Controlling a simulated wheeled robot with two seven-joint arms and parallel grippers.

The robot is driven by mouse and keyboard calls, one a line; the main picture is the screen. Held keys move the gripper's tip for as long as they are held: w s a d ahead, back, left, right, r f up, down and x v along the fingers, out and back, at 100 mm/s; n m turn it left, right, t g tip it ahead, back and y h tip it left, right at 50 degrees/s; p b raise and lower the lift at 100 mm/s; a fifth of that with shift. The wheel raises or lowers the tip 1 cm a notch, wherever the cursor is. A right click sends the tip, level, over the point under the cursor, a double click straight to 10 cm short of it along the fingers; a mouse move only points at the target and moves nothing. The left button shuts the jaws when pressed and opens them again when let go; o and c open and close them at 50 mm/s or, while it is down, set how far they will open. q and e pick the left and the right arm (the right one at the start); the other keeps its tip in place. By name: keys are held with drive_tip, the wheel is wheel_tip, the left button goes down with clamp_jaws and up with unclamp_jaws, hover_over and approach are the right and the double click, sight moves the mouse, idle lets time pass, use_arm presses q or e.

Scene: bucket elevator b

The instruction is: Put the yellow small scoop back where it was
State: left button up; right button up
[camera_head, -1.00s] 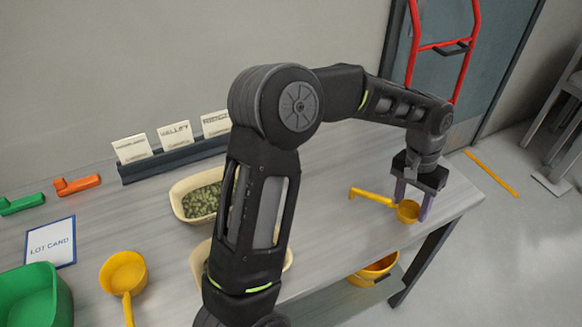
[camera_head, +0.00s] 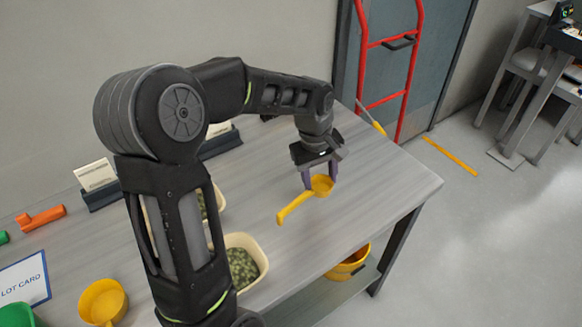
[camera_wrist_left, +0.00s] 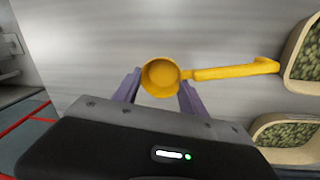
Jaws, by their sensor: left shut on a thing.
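The yellow small scoop (camera_head: 322,185) is between the two purple fingers of my left gripper (camera_head: 320,178), over the right part of the grey table. Its handle points toward the lower left in the head view. In the left wrist view the scoop's round cup (camera_wrist_left: 160,76) sits between the fingertips of my left gripper (camera_wrist_left: 158,88), which is shut on it, and the handle reaches right toward the bins. I cannot tell how far the scoop is above the table. My right gripper is not in view.
Cream bins with green pellets, one of them here (camera_head: 243,262), stand left of the scoop, partly behind my arm. A larger yellow scoop (camera_head: 102,301) lies at lower left. A yellow bucket (camera_head: 348,263) sits on the lower shelf. The table's right end (camera_head: 405,185) is clear.

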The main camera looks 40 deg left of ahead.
use_arm(q)
drive_tip(key=s+a+r+n+y, duration=0.1)
drive_tip(key=s+a+n, duration=0.3)
drive_tip(key=n, duration=0.3)
drive_tip(key=shift+a+r+p, duration=0.4)
drive_tip(key=shift+a+p, duration=0.05)
drive_tip(key=shift+a, duration=0.3)
drive_tip(key=shift+s+f, duration=0.1)
drive_tip(key=shift+f+b, duration=2.4)
drive_tip(key=shift+f, duration=0.9)
drive_tip(key=shift+f+b, duration=0.55)
drive_tip(key=shift+f, duration=0.05)
drive_tip(key=o, duration=1.4)
drive_tip(key=shift+o, duration=0.2)
wheel_tip(320, 180, up, 8)
drive_tip(key=s, duration=0.1)
drive_tip(key=shift+f, duration=0.15)
